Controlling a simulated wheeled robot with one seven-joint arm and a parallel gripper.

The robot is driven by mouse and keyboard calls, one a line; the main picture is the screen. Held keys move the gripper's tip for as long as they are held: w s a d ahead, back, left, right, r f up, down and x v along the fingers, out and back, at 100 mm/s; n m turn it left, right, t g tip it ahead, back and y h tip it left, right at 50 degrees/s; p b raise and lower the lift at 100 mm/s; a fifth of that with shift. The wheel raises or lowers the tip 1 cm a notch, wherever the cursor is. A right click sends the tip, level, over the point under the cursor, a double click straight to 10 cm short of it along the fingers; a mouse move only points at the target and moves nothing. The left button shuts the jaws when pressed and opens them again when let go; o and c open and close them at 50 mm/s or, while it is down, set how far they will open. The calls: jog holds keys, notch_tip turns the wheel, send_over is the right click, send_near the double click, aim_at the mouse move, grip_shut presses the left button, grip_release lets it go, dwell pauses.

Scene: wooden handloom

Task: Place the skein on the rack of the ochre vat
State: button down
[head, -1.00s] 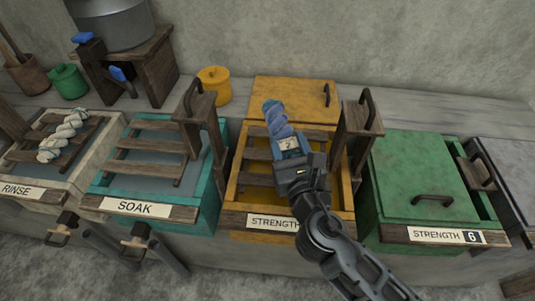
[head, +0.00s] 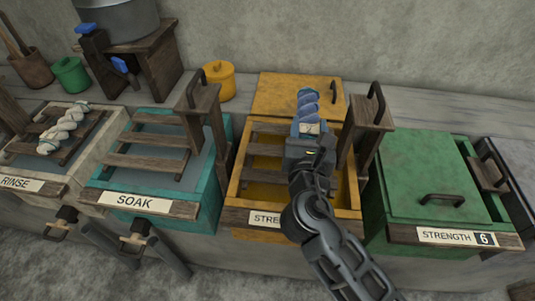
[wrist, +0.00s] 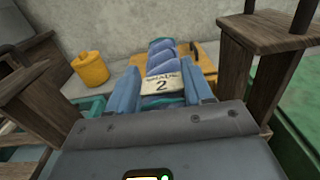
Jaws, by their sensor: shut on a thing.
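The blue twisted skein (head: 308,103) is held in my gripper (head: 309,127), which is shut on it above the ochre vat (head: 233,192). In the wrist view the skein (wrist: 162,57) points away from me between the two fingers, with a pale tag reading 2 on its near end. The vat's slatted wooden rack (head: 264,150) shows to the left of my gripper. My gripper and arm hide the right part of the rack and part of the "STRENGTH" label. The skein appears raised above the rack; the exact gap is hard to tell.
The ochre lid (head: 290,93) lies behind the vat. Wooden handled posts (head: 368,122) and (head: 203,98) stand at its sides. A pale skein (head: 64,128) lies on the RINSE rack.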

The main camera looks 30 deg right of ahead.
jog(key=w+a+f, duration=0.1)
jog(key=a, duration=0.1)
jog(key=w+a+f, duration=0.2)
jog(key=a, duration=0.1)
jog(key=w+a+f+b, duration=0.1)
jog(key=a+f, duration=0.1)
jog(key=shift+w+a+f, duration=0.2)
jog(key=shift+w+a, duration=0.15)
jog(key=shift+a+f, duration=0.1)
jog(key=shift+f+b, duration=0.3)
jog(key=shift+f, duration=1.65)
jog(key=shift+f, duration=0.1)
jog(key=shift+c, duration=2.3)
grip_release()
jog(key=v, duration=1.2)
